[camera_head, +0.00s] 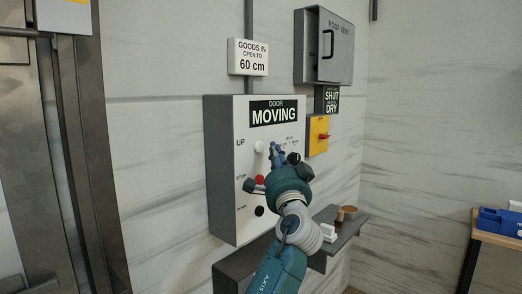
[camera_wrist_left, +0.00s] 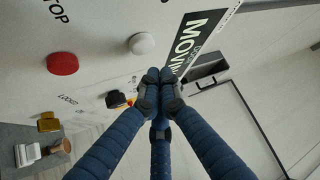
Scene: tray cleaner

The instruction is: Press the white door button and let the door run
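The grey control box (camera_head: 225,170) on the wall has a white button (camera_head: 259,147) beside the word UP. A red button (camera_head: 260,180) marked STOP and a black button (camera_head: 259,211) sit below it. The box's sign (camera_head: 274,113) reads DOOR MOVING. My left gripper (camera_head: 277,150) is in front of the panel, just right of the white button. In the left wrist view, its fingertips (camera_wrist_left: 158,82) are together with nothing between them. The white button (camera_wrist_left: 142,43) shows clear of the fingertips there, and the red button (camera_wrist_left: 62,63) is farther left. My right gripper is not in view.
A black selector knob (camera_head: 294,158) is close to my left gripper. A yellow switch box (camera_head: 317,135) with a red handle and a grey roof vent box (camera_head: 325,47) are to the right. A dark shelf (camera_head: 345,234) holding small items juts out below. Metal door framing (camera_head: 85,150) stands left.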

